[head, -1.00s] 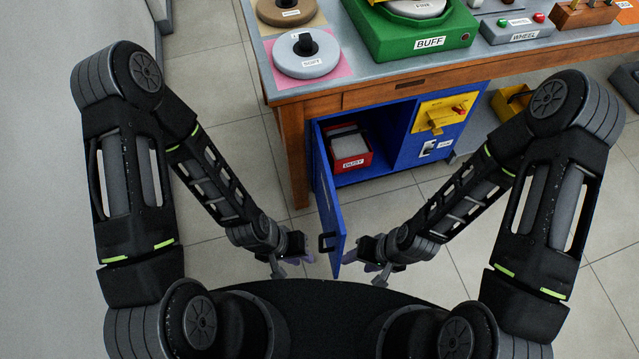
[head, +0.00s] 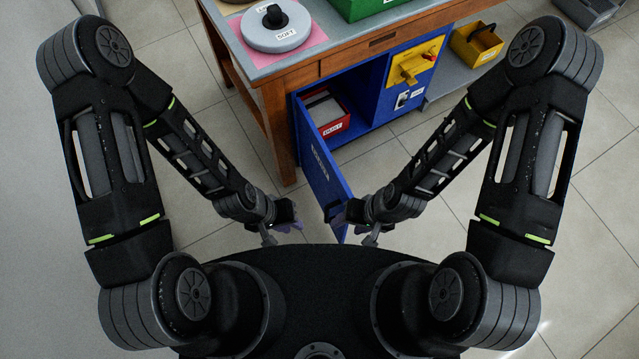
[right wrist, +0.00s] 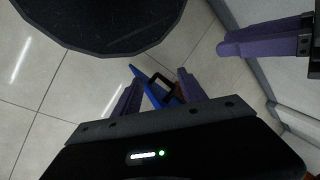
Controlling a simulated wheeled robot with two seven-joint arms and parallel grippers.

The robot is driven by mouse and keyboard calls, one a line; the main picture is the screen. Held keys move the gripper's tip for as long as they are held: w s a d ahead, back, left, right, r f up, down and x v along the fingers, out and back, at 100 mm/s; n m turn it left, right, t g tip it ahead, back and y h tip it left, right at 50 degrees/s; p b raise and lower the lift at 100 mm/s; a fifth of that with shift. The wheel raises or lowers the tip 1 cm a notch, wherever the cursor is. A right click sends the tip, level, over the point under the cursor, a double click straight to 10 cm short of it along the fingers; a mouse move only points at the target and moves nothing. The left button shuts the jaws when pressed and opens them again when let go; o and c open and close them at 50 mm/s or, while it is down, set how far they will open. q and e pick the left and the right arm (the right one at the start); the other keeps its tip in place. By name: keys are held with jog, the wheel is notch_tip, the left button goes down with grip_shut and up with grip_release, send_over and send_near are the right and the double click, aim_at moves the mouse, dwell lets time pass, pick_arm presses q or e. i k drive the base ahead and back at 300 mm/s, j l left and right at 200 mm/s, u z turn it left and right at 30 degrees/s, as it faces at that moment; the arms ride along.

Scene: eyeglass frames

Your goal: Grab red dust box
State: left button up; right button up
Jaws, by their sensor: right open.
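The red dust box (head: 336,127), with a white label and pale contents, sits inside the open blue cabinet under the bench. The blue cabinet door (head: 318,165) is swung open toward me, and its lower end is partly hidden near my right gripper. My right gripper (head: 346,219) is open beside the door's free edge. In the right wrist view the blue door and its dark handle (right wrist: 158,84) appear between its purple fingers, and I cannot tell whether they touch. My left gripper (head: 290,223) is left of the door, apart from it; its opening is unclear.
The wooden bench (head: 277,135) stands over the cabinet, with a grey round pad (head: 275,38) and a green unit on top. A yellow bin (head: 476,45) stands at right. My left gripper also shows in the right wrist view (right wrist: 262,38).

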aim_at(325, 106)
jog(key=l, duration=0.5)
jog(key=k+l, duration=0.15)
jog(key=l, duration=0.35)
jog(key=l+u, duration=0.1)
jog(key=l, duration=0.4)
jog(key=i+l, duration=0.15)
jog(key=l, duration=0.25)
jog(key=i+l+u, duration=0.1)
jog(key=l, duration=0.3)
jog(key=i+l, duration=0.2)
jog(key=l, duration=0.25)
jog(key=i+l+u, duration=0.1)
jog(key=l, duration=0.3)
jog(key=i+l, duration=0.1)
jog(key=i, duration=0.55)
jog(key=l+u, duration=0.05)
